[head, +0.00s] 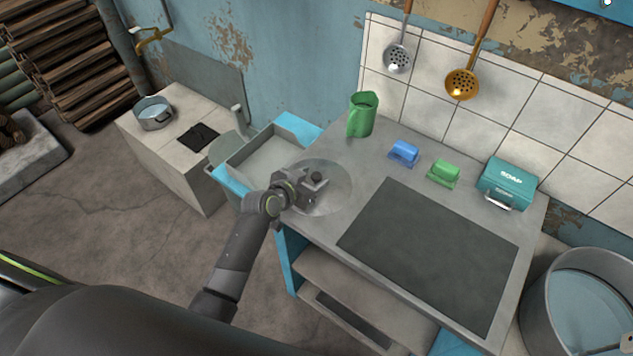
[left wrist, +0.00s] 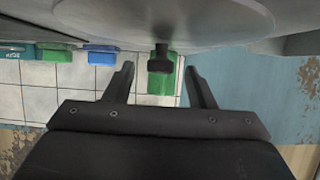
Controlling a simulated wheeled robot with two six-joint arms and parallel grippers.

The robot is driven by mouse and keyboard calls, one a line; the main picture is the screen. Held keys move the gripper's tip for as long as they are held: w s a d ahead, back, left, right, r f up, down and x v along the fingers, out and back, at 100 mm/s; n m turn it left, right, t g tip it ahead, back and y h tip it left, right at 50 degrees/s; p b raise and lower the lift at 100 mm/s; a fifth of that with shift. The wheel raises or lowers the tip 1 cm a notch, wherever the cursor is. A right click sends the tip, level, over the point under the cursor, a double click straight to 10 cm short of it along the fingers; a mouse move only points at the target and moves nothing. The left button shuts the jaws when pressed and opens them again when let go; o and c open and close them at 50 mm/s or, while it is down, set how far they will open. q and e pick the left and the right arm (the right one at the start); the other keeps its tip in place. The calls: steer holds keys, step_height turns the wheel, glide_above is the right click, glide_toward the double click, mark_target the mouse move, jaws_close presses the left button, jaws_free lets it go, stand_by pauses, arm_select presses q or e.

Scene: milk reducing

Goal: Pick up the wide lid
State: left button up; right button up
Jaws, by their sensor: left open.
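The wide lid (head: 341,199) is a round, pale grey, shiny disc lying on the left part of the grey counter. It also fills the top of the left wrist view (left wrist: 165,14), with its dark knob (left wrist: 160,58) sticking out from the middle. My left gripper (head: 314,182) is over the lid, at its knob, and hides part of the lid in the head view. In the left wrist view my left gripper (left wrist: 160,70) is open, with one finger on each side of the knob and visible gaps to both. My right gripper is not in view.
A sink basin (head: 262,157) lies left of the lid. Behind it on the counter stand a green pitcher (head: 362,115), a blue piece (head: 404,153), a green piece (head: 443,173) and a teal soap box (head: 506,183). A dark flat panel (head: 430,250) lies to the right.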

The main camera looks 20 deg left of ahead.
arm_select(q)
steer(key=shift+x, duration=1.25)
steer(key=shift+c, duration=0.3)
steer(key=c, duration=1)
steer(key=shift+r, duration=0.1)
